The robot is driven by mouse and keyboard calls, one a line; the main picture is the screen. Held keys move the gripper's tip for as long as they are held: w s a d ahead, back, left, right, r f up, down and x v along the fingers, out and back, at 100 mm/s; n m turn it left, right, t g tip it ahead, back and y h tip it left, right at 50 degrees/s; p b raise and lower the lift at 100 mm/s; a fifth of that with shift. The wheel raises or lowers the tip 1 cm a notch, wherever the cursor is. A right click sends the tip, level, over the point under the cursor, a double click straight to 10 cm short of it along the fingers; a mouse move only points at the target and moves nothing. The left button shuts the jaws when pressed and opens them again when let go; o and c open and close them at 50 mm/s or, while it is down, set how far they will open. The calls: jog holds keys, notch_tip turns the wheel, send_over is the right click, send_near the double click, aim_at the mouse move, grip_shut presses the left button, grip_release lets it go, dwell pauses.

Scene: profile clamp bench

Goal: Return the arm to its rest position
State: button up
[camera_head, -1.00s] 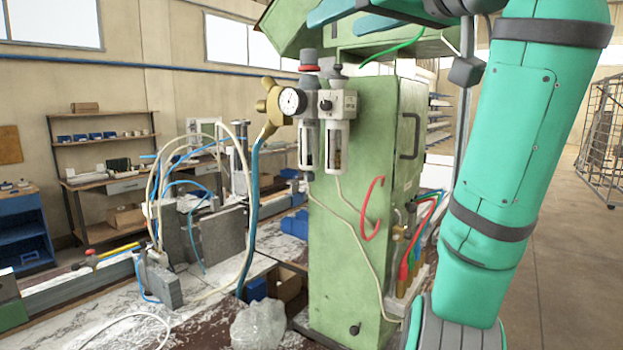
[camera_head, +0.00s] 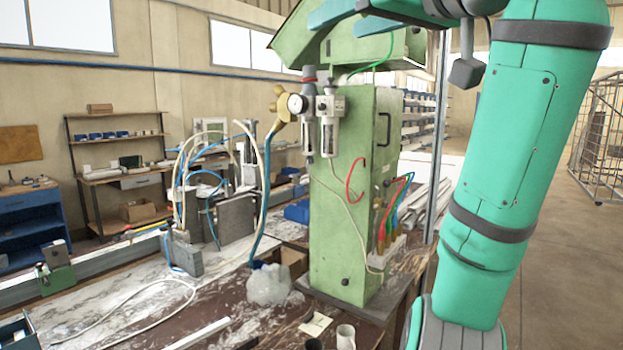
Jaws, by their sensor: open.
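My teal arm (camera_head: 505,150) rises along the right side of the view, folded, with its forearm crossing the top edge. My gripper (camera_head: 338,24) shows at the top centre, partly cut off by the frame. Its two teal fingers are apart and nothing shows between them. In the picture the fingers overlap the top of the green machine cabinet (camera_head: 340,225); I cannot tell how far in front of it they are.
The bench (camera_head: 110,305) carries clamp blocks with hoses (camera_head: 235,215), a crumpled clear bag (camera_head: 268,285) and a white cup (camera_head: 345,337). Open floor (camera_head: 545,270) lies at right, before a wire cage (camera_head: 600,150).

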jog(key=w+d+f+m+t+h, duration=0.1)
jog(key=w+f+m, duration=0.1)
jog(key=w+f, duration=0.6)
jog(key=w+d+f+m+h, duration=0.15)
jog(key=w+f, duration=0.25)
jog(key=f, duration=0.8)
jog(key=w+d+f+m+t, duration=0.1)
jog(key=w+d+f+m, duration=0.1)
jog(key=w+f, duration=0.6)
jog(key=s+a+f+m+h, duration=0.1)
jog(key=s+f+m+h, duration=0.15)
jog(key=f, duration=1.55)
jog(key=s+f+m+h, duration=0.1)
jog(key=s+f+h, duration=0.15)
jog(key=f, duration=1.55)
jog(key=s+a+f+g+h, duration=0.1)
jog(key=s+a+f, duration=0.1)
jog(key=s+f, duration=1)
jog(key=s+a+f+h, duration=0.1)
jog(key=s+a+f, duration=0.1)
jog(key=s+f, duration=0.95)
jog(key=s+a+r+n, duration=0.1)
jog(key=s+a, duration=0.1)
jog(key=s, duration=1.3)
jog(key=s+a+r+n+g, duration=0.1)
jog(key=s+a+n, duration=0.1)
jog(key=s, duration=1.3)
jog(key=shift+s+a, duration=0.15)
jog(key=shift+a, duration=0.1)
jog(key=shift+y, duration=0.25)
